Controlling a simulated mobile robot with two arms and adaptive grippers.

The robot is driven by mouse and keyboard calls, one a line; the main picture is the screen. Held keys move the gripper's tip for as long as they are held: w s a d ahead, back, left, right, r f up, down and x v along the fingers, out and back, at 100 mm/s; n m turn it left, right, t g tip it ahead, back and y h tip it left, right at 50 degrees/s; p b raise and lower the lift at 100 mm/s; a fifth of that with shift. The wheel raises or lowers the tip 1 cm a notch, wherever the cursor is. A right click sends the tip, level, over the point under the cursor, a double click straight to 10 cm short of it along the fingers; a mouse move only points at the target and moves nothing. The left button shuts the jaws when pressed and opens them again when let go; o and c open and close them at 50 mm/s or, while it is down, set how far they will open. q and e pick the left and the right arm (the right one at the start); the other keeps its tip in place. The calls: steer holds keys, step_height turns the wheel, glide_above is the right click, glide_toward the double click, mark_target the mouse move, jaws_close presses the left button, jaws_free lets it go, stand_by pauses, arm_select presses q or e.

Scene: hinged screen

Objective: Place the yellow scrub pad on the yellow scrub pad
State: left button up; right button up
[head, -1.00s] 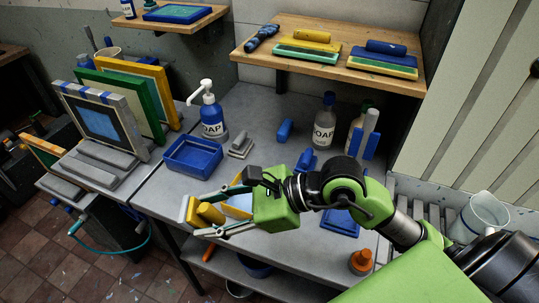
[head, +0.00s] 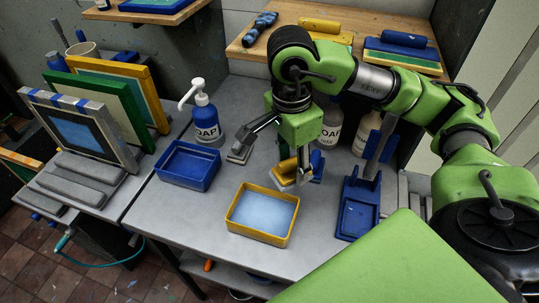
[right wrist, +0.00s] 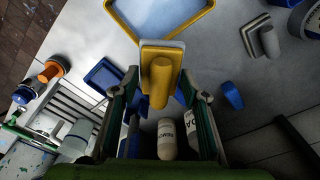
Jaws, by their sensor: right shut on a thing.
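My right gripper (head: 278,160) holds a yellow scrub pad (head: 286,169) with a pale underside above the grey bench. In the right wrist view the pad's yellow handle (right wrist: 161,80) sits between the two fingers of the gripper (right wrist: 160,95), which are shut on it. Another yellow-handled pad (head: 320,25) lies on the wooden shelf at the top, partly hidden by my arm. My left gripper is not in view.
A yellow tray (head: 236,222) of pale liquid stands just in front of the held pad. A blue bin (head: 187,165), a blue soap bottle (head: 206,125) and a blue stand (head: 358,210) are around it. Printing screens (head: 80,135) stand at left. A blue-handled pad (head: 400,45) lies on the shelf.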

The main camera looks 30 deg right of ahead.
steer(key=shift+d+r, duration=0.45)
steer(key=shift+d, duration=0.4)
steer(key=shift+w+d+r, duration=0.1)
steer(key=shift+w+d, duration=0.05)
steer(key=shift+d, duration=0.05)
steer(key=w+f+p, duration=0.1)
steer(key=w+f, duration=0.1)
steer(key=w, duration=0.2)
steer(key=w+d+f+p, duration=0.1)
steer(key=w+f+p, duration=0.1)
steer(key=w+f, duration=0.1)
steer(key=w+d+f+p, duration=0.1)
steer(key=w+f, duration=0.2)
steer(key=w, duration=0.2)
steer(key=shift+w+d+f+p, duration=0.15)
steer(key=shift+d+f+p, duration=0.05)
steer(key=shift+f+p, duration=0.1)
steer(key=shift+w+f, duration=0.35)
steer(key=shift+f, duration=0.05)
steer(key=shift+w+d+f+p, duration=0.1)
steer(key=shift+f+p, duration=0.2)
steer(key=shift+p, duration=0.15)
step_height(320, 180, down, 2)
steer(key=shift+f+p, duration=0.1)
steer(key=shift+p, duration=0.65)
steer(key=shift+f, duration=0.3)
steer(key=o, duration=1)
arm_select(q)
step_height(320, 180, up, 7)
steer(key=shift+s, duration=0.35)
